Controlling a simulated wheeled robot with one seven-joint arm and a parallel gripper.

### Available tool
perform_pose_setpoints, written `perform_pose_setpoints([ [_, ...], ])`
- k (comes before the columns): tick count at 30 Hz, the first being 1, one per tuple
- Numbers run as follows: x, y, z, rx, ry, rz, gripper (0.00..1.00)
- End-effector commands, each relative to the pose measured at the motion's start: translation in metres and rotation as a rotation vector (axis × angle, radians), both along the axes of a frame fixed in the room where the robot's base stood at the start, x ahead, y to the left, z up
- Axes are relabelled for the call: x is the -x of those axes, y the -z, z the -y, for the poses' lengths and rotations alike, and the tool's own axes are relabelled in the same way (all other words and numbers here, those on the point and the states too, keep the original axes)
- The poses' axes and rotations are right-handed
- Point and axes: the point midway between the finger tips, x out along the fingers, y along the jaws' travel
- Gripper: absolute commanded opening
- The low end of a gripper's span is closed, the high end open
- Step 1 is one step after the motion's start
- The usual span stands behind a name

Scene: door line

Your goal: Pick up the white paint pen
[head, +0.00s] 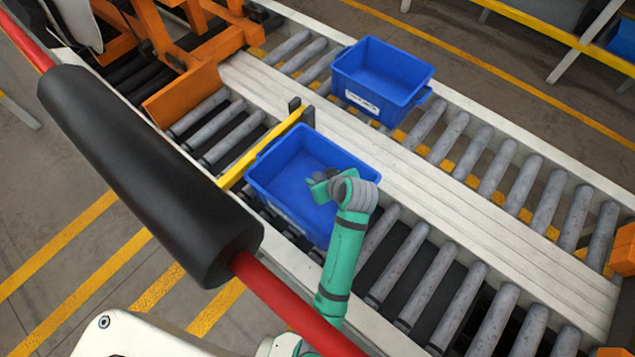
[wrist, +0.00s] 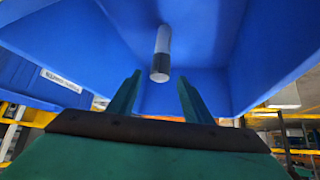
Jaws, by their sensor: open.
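The white paint pen (wrist: 163,42) shows in the wrist view, a white barrel with a dark end that points toward my gripper. It lies against the blue inside of the near blue tote (head: 262,172). My gripper (wrist: 160,80) is open, with nothing between its fingers. The pen's dark end shows in the gap between the fingertips, and its white part is farther off. In the head view my gripper (head: 320,184) is over the near tote's inside. I cannot make out the pen in the head view; my arm hides part of the tote.
A second blue tote (head: 388,75) with a white label stands on the far roller lane. A yellow bar (head: 262,148) runs along the near tote's left side. An orange frame (head: 185,90) stands at upper left. A black padded red bar (head: 150,175) crosses the foreground. Rollers to the right are clear.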

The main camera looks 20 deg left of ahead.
Motion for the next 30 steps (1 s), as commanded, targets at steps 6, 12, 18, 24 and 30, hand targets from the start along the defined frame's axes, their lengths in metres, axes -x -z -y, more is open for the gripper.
perform_pose_setpoints([
  [6, -0.012, 0.027, -0.006, -0.001, 0.007, -0.002, 0.46],
  [12, -0.020, 0.038, -0.014, 0.000, 0.007, -0.001, 0.46],
  [18, -0.019, 0.039, -0.016, -0.001, 0.004, -0.001, 0.46],
  [24, -0.019, 0.039, -0.016, 0.000, 0.004, 0.000, 0.03],
  [30, -0.019, 0.039, -0.016, 0.000, 0.004, 0.000, 0.01],
])
